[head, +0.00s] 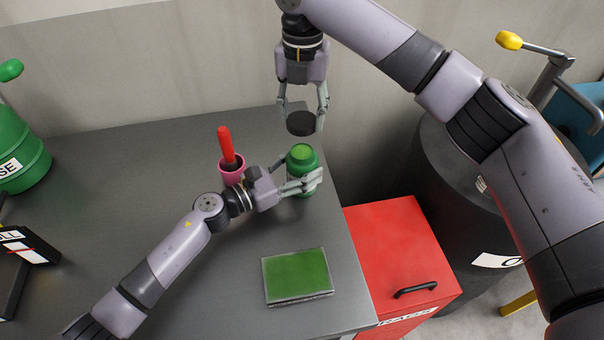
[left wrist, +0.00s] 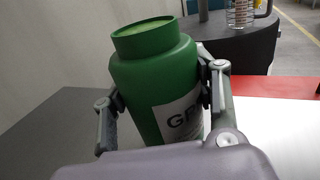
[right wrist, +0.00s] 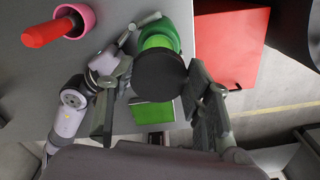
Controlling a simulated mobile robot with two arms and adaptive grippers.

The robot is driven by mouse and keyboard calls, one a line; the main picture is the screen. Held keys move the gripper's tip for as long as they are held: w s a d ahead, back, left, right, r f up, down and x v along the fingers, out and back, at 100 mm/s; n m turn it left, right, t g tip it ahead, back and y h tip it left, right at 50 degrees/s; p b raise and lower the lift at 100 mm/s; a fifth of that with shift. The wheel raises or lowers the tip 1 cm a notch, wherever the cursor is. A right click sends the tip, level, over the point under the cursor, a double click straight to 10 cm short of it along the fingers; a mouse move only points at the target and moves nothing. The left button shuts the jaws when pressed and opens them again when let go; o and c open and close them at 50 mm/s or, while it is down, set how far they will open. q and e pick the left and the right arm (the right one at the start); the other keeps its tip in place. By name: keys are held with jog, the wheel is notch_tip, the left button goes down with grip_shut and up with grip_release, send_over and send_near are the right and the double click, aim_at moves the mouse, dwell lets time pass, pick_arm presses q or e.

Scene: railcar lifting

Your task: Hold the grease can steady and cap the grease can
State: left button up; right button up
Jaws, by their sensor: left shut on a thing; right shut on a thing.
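The green grease can (head: 301,158) stands upright near the right edge of the grey table, its top open and bright green inside. It also shows in the left wrist view (left wrist: 157,85), with part of a white label. My left gripper (head: 303,184) is shut around the can's body from the side. My right gripper (head: 303,112) is shut on a round black cap (head: 301,123) and holds it above the can, apart from it. In the right wrist view the cap (right wrist: 160,76) covers part of the can's top (right wrist: 157,35).
A pink cup (head: 232,173) with a red-handled tool (head: 225,143) stands left of the can. A green pad (head: 297,275) lies in front. A red cabinet (head: 400,255) and a dark drum (head: 445,200) are beyond the table's right edge. A green drum (head: 18,150) stands at left.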

pick_arm(q)
jog(key=c, duration=0.6)
pick_arm(e)
send_over(302, 149)
jog(key=shift+f, duration=2.5)
jog(key=shift+f, duration=0.9)
jog(key=shift+f, duration=0.5)
pick_arm(q)
grip_shut()
